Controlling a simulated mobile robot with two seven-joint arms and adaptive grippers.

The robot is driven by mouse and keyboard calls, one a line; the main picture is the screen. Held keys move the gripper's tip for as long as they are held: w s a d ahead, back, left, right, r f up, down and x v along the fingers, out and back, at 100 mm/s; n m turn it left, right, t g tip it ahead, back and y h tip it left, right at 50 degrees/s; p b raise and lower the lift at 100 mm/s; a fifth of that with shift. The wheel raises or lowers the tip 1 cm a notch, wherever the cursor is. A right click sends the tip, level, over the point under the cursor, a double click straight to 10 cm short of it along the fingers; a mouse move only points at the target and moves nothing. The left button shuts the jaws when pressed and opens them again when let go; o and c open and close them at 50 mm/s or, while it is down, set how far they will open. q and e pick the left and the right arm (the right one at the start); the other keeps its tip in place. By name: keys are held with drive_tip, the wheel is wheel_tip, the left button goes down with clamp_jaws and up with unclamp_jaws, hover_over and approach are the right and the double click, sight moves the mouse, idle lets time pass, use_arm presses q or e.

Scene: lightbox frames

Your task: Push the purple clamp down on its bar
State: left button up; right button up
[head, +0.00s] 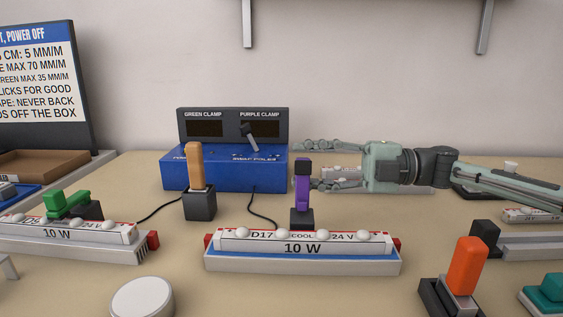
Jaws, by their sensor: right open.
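The purple clamp (303,187) stands with its lever upright on a dark base at the back edge of its bar (302,262). The white bar, marked D17 COOL 24 V and 10 W, lies in a blue and grey holder. My right gripper (308,165) reaches in from the right with its fingers pointing left. It is open and empty, with one finger above the other, close to the top of the purple lever. I cannot tell whether it is behind the lever or touching it. My left gripper is out of view.
The blue box (223,172) with GREEN CLAMP and PURPLE CLAMP displays stands behind. A green clamp (66,204) lies low on the left bar. An orange-brown lever (195,167) and a red-orange lever (466,264) stand upright nearby. A round white disc (142,299) lies at front left.

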drive_tip(key=a, duration=0.5)
drive_tip(key=shift+c, duration=0.2)
clamp_jaws()
